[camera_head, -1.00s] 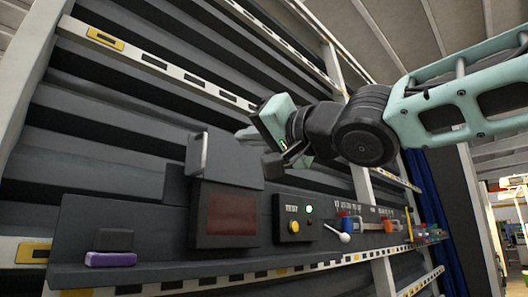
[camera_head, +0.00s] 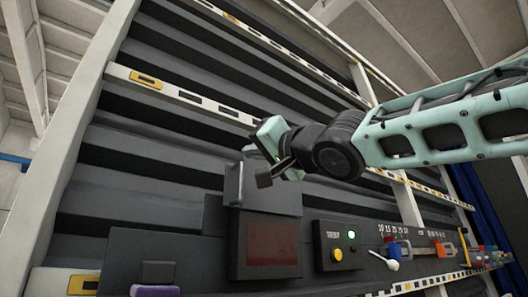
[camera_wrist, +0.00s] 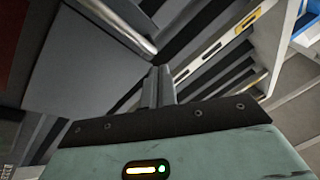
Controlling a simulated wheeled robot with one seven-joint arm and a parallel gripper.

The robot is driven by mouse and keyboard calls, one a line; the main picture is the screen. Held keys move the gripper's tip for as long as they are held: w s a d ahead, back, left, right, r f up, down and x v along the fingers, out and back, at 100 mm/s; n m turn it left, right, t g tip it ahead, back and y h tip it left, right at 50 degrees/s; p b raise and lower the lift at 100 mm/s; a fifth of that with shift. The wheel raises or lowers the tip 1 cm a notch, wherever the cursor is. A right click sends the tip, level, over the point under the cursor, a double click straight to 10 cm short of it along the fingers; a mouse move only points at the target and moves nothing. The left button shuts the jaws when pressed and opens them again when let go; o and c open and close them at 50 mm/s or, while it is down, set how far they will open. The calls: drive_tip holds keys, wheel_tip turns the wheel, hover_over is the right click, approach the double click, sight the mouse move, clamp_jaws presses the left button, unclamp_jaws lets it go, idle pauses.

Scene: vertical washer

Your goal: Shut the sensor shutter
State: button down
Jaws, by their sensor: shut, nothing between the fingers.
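The sensor shutter is a grey plate (camera_head: 280,202) raised above a dark red sensor window (camera_head: 272,244), which is uncovered. A pale metal handle bar (camera_head: 239,184) runs along the plate's left side. My gripper (camera_head: 265,180) is in front of the upper part of the plate, to the right of the handle. In the wrist view, my gripper's fingers (camera_wrist: 160,87) are together and empty. The grey plate (camera_wrist: 85,60) and the shiny handle bar (camera_wrist: 122,24) are at upper left, apart from the fingertips in the picture. Whether my gripper touches the plate is unclear.
Right of the window is a test box with a yellow button (camera_head: 337,255) and a lit green lamp (camera_head: 351,235). A white-ended lever (camera_head: 393,265) and a caliper-like slider (camera_head: 420,248) are farther right. A purple block (camera_head: 155,291) is at lower left.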

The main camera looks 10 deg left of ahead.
drive_tip(key=shift+s+a+f+b, duration=0.15)
drive_tip(key=shift+f+b, duration=0.05)
drive_tip(key=shift+f, duration=0.15)
drive_tip(key=shift+s+a+f+b, duration=0.1)
drive_tip(key=shift+s+f+b, duration=0.1)
drive_tip(key=shift+f, duration=0.15)
wheel_tip(320, 180, down, 13)
drive_tip(key=b, duration=1)
drive_tip(key=shift+w+r+b, duration=0.1)
drive_tip(key=shift+r+b, duration=0.05)
drive_tip(key=shift+b, duration=0.2)
drive_tip(key=shift+r, duration=0.1)
